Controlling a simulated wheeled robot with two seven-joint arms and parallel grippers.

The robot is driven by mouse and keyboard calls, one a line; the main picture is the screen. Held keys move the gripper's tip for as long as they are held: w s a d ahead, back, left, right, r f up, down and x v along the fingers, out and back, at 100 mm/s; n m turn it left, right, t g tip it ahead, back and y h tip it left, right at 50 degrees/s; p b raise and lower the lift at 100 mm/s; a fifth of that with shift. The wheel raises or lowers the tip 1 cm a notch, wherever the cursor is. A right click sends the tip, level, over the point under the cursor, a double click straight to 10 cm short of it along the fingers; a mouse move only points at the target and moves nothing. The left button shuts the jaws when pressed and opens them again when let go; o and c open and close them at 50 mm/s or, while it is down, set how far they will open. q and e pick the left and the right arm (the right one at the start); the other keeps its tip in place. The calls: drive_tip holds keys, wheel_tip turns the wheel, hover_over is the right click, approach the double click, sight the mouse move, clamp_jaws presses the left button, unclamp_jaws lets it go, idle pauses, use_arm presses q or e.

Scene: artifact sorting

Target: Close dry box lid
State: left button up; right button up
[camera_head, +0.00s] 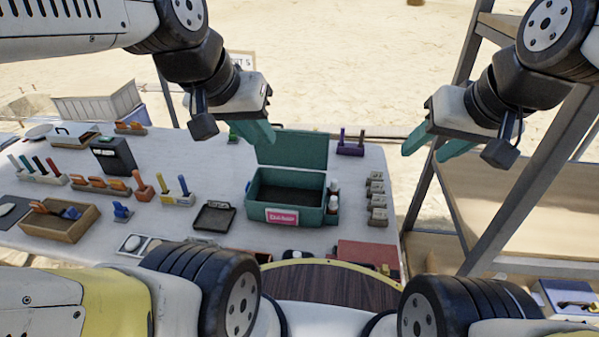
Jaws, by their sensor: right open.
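The dry box is a green open box (300,213) with a pink-and-white label on its front, standing near the right side of the table. Its lid (297,150) is hinged at the back and stands up, so the dark inside shows. My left gripper (262,132) has teal fingers and overlaps the lid's upper left corner in the picture. I cannot tell whether it touches the lid, nor how far apart its fingers are. My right gripper (422,146) is open and empty, off to the right of the lid beyond the table's right edge.
A purple-pegged stand (350,143) is behind right. A black tray (214,216) lies to the left. A metal-framed shelf (520,190) is at the right.

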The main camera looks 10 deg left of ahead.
use_arm(q)
drive_tip(key=shift+g, duration=0.6)
drive_tip(key=w+r, duration=0.1)
drive_tip(key=w, duration=0.2)
drive_tip(key=w+a+r, duration=0.1)
drive_tip(key=w+r, duration=0.1)
drive_tip(key=w, duration=0.1)
drive_tip(key=w+r, duration=0.1)
drive_tip(key=w, duration=0.2)
drive_tip(key=shift+w+a+r, duration=0.15)
drive_tip(key=shift+w+a, duration=0.2)
drive_tip(key=shift+w, duration=0.05)
clamp_jaws()
drive_tip(key=w+a+f+g+y, duration=0.1)
drive_tip(key=w+a+f, duration=0.1)
drive_tip(key=w, duration=0.7)
drive_tip(key=w+a+f+g, duration=0.1)
drive_tip(key=w+f, duration=0.2)
drive_tip(key=w, duration=0.7)
drive_tip(key=w+a+f+g+y, duration=0.1)
drive_tip(key=w+a+f, duration=0.1)
drive_tip(key=w, duration=0.7)
wheel_tip(320, 180, down, 12)
drive_tip(key=s, duration=0.1)
drive_tip(key=shift+s, duration=0.4)
drive_tip(key=shift+s, duration=0.15)
